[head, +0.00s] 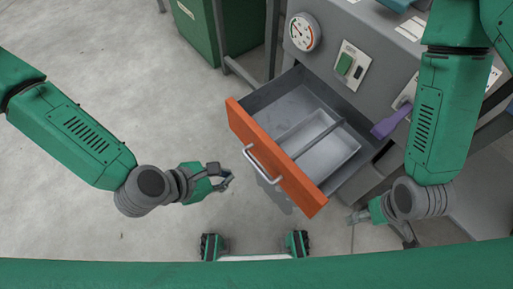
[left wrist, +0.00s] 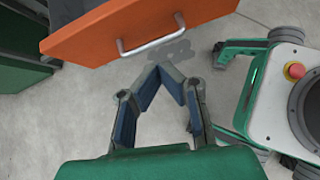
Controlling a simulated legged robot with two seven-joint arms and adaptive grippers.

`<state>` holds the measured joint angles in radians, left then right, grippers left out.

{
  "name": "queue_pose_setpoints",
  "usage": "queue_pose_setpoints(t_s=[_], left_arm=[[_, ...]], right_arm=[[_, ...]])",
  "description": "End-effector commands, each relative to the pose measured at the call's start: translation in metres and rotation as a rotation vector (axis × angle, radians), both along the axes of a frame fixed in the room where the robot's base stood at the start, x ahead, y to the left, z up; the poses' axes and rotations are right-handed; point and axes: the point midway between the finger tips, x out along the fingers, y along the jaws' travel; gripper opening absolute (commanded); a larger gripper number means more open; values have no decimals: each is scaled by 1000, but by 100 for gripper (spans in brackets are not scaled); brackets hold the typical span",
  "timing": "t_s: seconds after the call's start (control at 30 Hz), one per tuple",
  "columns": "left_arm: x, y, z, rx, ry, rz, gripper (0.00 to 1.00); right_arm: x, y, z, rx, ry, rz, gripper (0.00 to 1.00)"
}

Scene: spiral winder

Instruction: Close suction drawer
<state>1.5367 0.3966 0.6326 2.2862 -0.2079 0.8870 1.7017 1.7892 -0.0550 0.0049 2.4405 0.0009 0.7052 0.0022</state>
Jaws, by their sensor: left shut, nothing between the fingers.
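The suction drawer with its orange front (head: 272,158) is pulled out of the grey machine (head: 365,30). A metal handle (head: 262,164) is on the orange front. My left gripper (head: 229,179) is shut and empty, to the left of the handle and apart from it. In the left wrist view the orange front (left wrist: 110,25) and its handle (left wrist: 150,46) lie beyond the fingertips. My right gripper (head: 408,240) is at the lower right, right of the drawer; its fingers are too small and partly hidden to tell their state.
A green cabinet (head: 197,27) stands at the back left. The grey floor left of the drawer is clear.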

Motion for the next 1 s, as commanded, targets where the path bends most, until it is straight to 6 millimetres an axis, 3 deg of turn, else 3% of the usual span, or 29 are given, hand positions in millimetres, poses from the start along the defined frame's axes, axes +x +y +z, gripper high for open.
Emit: queue_pose_setpoints(t_s=[0.1,0.27,0.73,1.0], left_arm=[[14,-5,6,-79,41,110,0],[21,-11,2,-103,53,140,0],[60,-66,-62,-100,52,134,0],[81,-94,-59,-100,51,135,0]], right_arm=[[0,0,-2,0,0,0,75],[0,0,-5,0,0,-1,75],[0,0,-34,0,0,0,75],[0,0,-41,0,0,0,75]])
